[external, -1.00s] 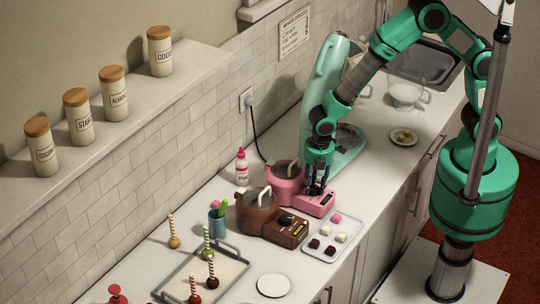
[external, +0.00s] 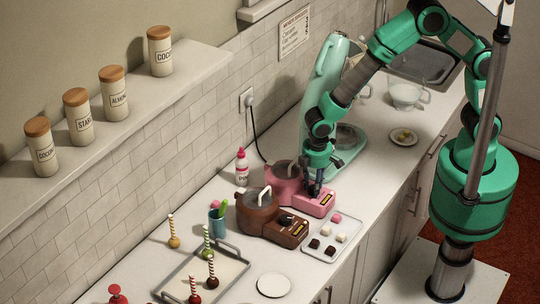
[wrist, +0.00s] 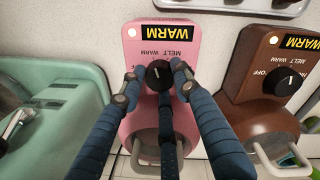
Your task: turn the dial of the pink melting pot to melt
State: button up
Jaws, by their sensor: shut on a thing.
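The pink melting pot (external: 288,187) stands on the counter against the tiled wall. My gripper (external: 316,189) points down over the panel. In the wrist view its blue fingers (wrist: 157,82) are closed around the dial, with fingertips on both sides of it and a third finger below.
A brown melting pot (external: 258,208) with its own dial stands close beside the pink one. A tray of sweets (external: 345,240) lies in front. A mint-green mixer (external: 325,95) is behind, and a white bottle (external: 242,170) stands near the wall.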

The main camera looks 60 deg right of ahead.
jog(key=m, duration=0.3)
jog(key=shift+s+d+f+m, duration=0.1)
jog(key=shift+s+f+m, duration=0.1)
jog(key=shift+m, duration=0.2)
jog(key=m, duration=0.4)
jog(key=shift+g, duration=0.3)
jog(key=shift+m, duration=0.4)
jog(key=o, duration=1.2)
jog(key=shift+a, duration=0.2)
jog(key=shift+c, duration=0.2)
jog(key=shift+w+r, duration=0.1)
jog(key=shift+r, duration=0.05)
jog(key=shift+r, duration=0.25)
notch_tip(320, 180, up, 11)
jog(key=shift+a+r, duration=0.2)
jog(key=shift+a, duration=0.15)
